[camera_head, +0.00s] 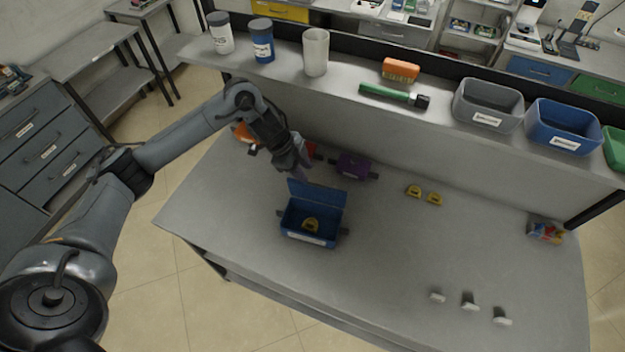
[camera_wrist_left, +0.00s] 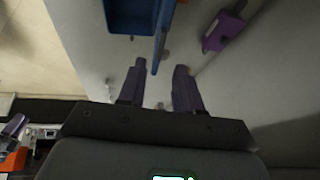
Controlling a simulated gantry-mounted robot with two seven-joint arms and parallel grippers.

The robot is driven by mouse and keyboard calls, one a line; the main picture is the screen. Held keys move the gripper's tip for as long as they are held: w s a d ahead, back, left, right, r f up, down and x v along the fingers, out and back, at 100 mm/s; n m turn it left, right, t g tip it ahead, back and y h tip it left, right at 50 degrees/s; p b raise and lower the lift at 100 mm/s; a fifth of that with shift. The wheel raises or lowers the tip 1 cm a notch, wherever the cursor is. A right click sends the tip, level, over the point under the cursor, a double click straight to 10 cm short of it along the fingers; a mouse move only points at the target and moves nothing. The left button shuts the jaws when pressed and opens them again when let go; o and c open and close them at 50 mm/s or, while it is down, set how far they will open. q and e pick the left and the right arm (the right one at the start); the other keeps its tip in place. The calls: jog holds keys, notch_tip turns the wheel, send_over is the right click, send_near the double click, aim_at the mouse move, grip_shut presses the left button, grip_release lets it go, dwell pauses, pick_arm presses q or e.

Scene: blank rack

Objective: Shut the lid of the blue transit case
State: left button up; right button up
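The blue transit case (camera_head: 308,238) stands on the grey table with its lid (camera_head: 318,194) raised, standing up along the case's back side. The lid (camera_wrist_left: 163,38) shows edge-on just beyond the fingertips, beside the blue case (camera_wrist_left: 128,18). I cannot tell whether a finger touches the lid. My right gripper is not in view.
A purple case (camera_head: 352,166) sits behind and right of the blue one; an orange case (camera_head: 243,134) is partly hidden by my left arm. A shelf (camera_head: 345,85) runs along the back.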

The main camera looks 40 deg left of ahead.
aim_at(316, 184)
pick_arm(q)
jog(key=shift+x, duration=3.35)
grip_shut()
